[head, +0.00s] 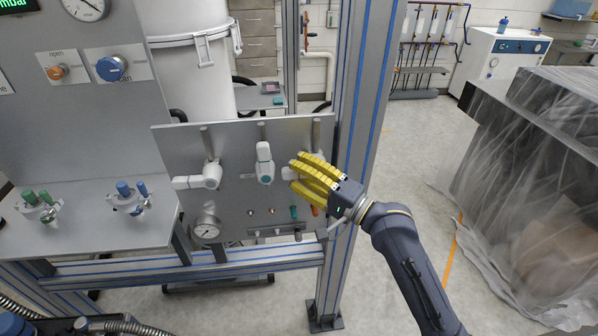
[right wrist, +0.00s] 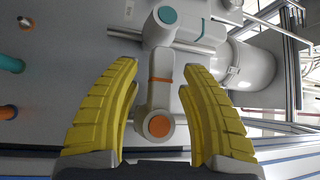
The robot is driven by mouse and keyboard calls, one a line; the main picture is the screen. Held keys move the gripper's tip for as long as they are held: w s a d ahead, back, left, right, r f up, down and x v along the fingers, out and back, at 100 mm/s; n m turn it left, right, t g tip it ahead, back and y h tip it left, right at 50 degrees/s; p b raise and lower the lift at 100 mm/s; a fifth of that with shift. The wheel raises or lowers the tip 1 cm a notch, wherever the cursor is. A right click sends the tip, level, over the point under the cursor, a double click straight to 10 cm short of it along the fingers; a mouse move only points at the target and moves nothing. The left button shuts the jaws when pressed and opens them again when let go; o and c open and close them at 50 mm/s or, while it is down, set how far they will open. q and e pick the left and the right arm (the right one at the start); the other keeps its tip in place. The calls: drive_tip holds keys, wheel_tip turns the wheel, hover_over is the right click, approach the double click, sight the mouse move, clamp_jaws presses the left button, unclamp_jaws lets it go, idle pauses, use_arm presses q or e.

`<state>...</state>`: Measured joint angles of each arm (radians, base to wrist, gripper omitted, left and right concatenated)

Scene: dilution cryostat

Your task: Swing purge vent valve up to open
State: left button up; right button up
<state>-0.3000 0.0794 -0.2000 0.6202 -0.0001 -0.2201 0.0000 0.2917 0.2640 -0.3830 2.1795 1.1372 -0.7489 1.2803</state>
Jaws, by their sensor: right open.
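A grey panel (head: 235,218) holds three white-grey valves in a row. The left valve (head: 212,175) has its handle pointing left, and the middle valve (head: 264,163) has its handle upright. The right valve (head: 288,173) is mostly hidden behind my right gripper (head: 298,178). Its yellow fingers are open in front of that valve. In the right wrist view, a pale handle (right wrist: 159,92) with an orange band and orange end cap lies between the open fingers (right wrist: 158,95), with a gap on both sides. I cannot read which valve is labelled purge vent. My left gripper is out of view.
An aluminium post (head: 352,130) stands close to my right gripper. Blue and green knobbed fittings (head: 128,197) are on the left shelf. Open floor lies to the right, before a plastic-draped block (head: 530,180).

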drive_tip(key=shift+w+a, duration=0.1)
idle(0.3)
clamp_jaws()
